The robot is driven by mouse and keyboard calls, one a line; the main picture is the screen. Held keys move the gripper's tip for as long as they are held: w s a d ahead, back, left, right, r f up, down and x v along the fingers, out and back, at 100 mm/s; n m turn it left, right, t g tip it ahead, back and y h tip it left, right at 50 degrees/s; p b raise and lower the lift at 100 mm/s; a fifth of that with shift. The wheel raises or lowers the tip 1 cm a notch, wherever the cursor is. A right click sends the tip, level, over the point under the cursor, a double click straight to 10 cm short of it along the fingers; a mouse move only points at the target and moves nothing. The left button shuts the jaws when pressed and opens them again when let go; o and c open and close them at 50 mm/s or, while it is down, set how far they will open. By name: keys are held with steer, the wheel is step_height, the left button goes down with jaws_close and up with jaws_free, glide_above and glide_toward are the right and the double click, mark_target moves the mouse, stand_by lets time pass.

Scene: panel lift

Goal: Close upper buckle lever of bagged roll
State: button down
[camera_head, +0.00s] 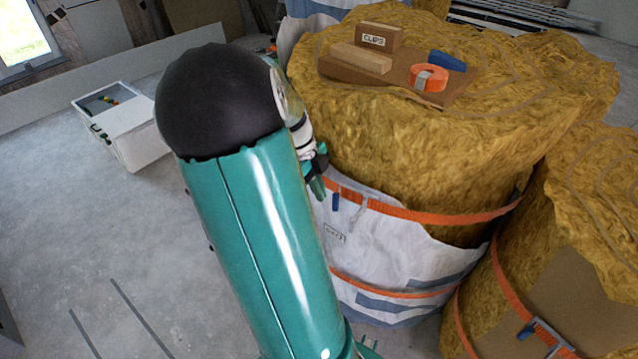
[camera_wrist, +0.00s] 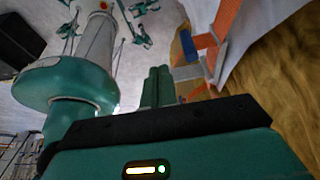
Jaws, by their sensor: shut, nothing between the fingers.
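The bagged roll (camera_head: 365,240) is a yellow insulation roll in a white bag with two orange straps. On its upper strap (camera_head: 420,214) a blue lever (camera_head: 335,201) hangs down beside a small grey buckle part (camera_head: 359,208). My gripper (camera_head: 317,187) is at the left edge of this strap, just left of the blue lever, partly hidden by my arm. In the wrist view the teal fingers (camera_wrist: 158,74) are together and empty. A blue piece (camera_wrist: 188,46) and the orange strap (camera_wrist: 226,18) show to their right. I cannot tell whether the fingers touch the lever.
A board (camera_head: 450,98) with wooden blocks (camera_head: 361,58), an orange tape roll (camera_head: 428,78) and a blue item (camera_head: 448,61) lies on the roll. Another strapped roll (camera_head: 590,220) stands close at right. A white box (camera_head: 135,135) stands at left on open floor.

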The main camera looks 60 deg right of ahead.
mark_target(357, 217)
steer(key=s+f, duration=0.5)
steer(key=s, duration=0.1)
steer(key=shift+f, duration=0.15)
stand_by(0.4)
